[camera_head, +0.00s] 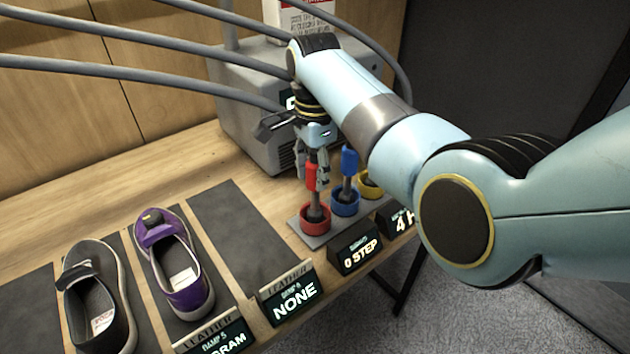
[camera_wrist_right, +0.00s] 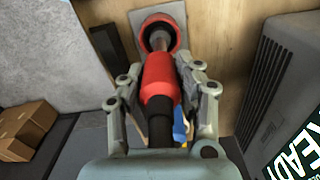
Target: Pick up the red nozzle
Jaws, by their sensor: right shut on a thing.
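The red nozzle (camera_head: 311,177) stands upright with its lower end in a red ring holder (camera_head: 315,221) at the left end of a grey rack. My right gripper (camera_head: 312,172) has come down over it and is shut on its red body. My left gripper does not show in either view.
A blue nozzle (camera_head: 349,161) stands in a blue ring (camera_head: 345,204) just right of the red one, with a yellow ring beyond. A grey machine (camera_head: 240,105) stands behind. A purple sneaker (camera_head: 183,270) and a black shoe (camera_head: 101,312) lie on dark mats. Hoses cross above.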

